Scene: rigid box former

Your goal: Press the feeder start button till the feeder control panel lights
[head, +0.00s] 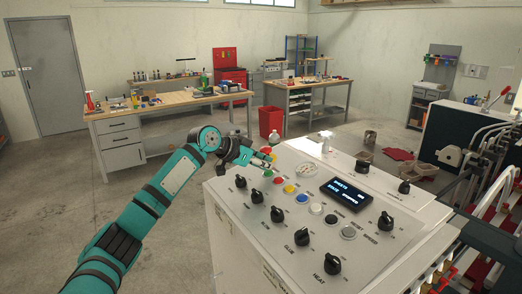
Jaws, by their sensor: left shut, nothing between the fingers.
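The control panel (305,252) is a white sloped console top with black knobs, a row of coloured buttons and a dark display (345,192) showing lit blue-white text. A red button (276,176), a yellow button (289,188), a blue button (302,199) and a white button (316,208) run diagonally across it. I cannot read which one is the feeder start button. My left gripper (268,160) is shut and empty at the panel's far left corner, close to small red and green parts. Whether it touches one I cannot tell. My right gripper is not in view.
Black knobs (332,264) stand up from the panel's near side. Machine rails (490,180) are at the right. A red bin (270,122) and workbenches stand behind; the left floor is clear.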

